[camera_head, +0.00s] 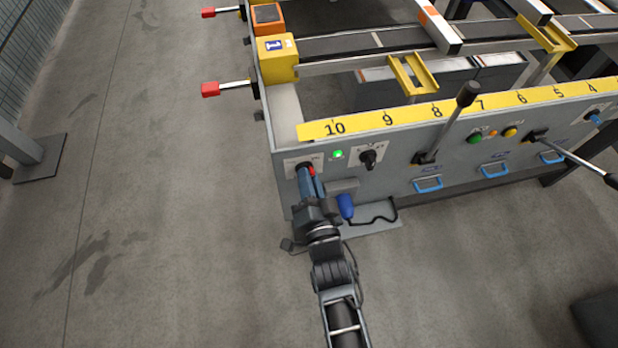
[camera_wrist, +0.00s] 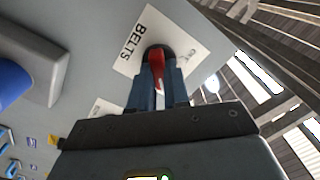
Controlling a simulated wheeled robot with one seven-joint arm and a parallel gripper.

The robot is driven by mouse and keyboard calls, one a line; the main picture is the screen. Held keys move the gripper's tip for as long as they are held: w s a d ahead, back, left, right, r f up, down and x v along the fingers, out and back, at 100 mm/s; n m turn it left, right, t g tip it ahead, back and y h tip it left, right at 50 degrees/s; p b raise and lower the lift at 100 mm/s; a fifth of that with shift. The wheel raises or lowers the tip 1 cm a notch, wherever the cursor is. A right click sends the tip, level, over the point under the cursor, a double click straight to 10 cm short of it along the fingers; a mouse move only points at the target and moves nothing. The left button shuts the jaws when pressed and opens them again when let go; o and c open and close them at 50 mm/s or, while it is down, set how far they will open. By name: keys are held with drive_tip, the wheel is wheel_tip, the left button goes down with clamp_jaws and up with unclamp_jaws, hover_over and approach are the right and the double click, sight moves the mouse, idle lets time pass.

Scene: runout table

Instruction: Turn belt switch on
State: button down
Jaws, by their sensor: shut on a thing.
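The belt switch has a red handle (camera_wrist: 156,57) on a dark round base, on a white plate (camera_wrist: 128,62) marked BELTS in the wrist view. In the head view the plate (camera_head: 290,164) is at the left end of the grey front panel, with a bit of red showing beside my gripper (camera_head: 306,172). My gripper, also in the wrist view (camera_wrist: 157,78), is shut on the red handle, one blue finger on each side. The handle looks roughly in line with the fingers. The plate's small position lettering is not readable, and the fingers hide part of it.
A lit green lamp (camera_head: 338,154) and a black knob (camera_head: 368,158) are right of the switch. A blue hanging control (camera_head: 345,207) is close to my wrist. Long black-knobbed levers (camera_head: 450,120) stick out farther right.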

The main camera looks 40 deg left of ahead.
idle(0.5)
drive_tip(key=c, duration=1.1)
unclamp_jaws()
drive_tip(key=shift+s+d, duration=0.1)
drive_tip(key=p+v, duration=0.1)
drive_tip(key=v, duration=0.6)
drive_tip(key=shift+s+d+p, duration=0.2)
drive_tip(key=shift+p, duration=0.2)
drive_tip(key=shift+d, duration=0.1)
drive_tip(key=s+d+r+m+t+h, duration=0.1)
drive_tip(key=s+d+r+h, duration=0.2)
drive_tip(key=d, duration=0.5)
drive_tip(key=s+d+r+t+h, duration=0.2)
drive_tip(key=s+d, duration=0.4)
drive_tip(key=d, duration=0.3)
drive_tip(key=s+d+r+m+t+h, duration=0.1)
drive_tip(key=s+d+r+h, duration=0.2)
drive_tip(key=d, duration=0.5)
drive_tip(key=s+d+r+h, duration=0.3)
drive_tip(key=s+d+r, duration=0.2)
drive_tip(key=d+r, duration=0.1)
drive_tip(key=s+d+r+n+h, duration=0.1)
drive_tip(key=s+d+r+h, duration=0.1)
drive_tip(key=s+d+r, duration=0.4)
wheel_tip(320, 180, up, 3)
drive_tip(key=shift+s+r+g+h, duration=0.15)
drive_tip(key=shift+s+g+h, duration=0.1)
drive_tip(key=shift+g+h, duration=0.15)
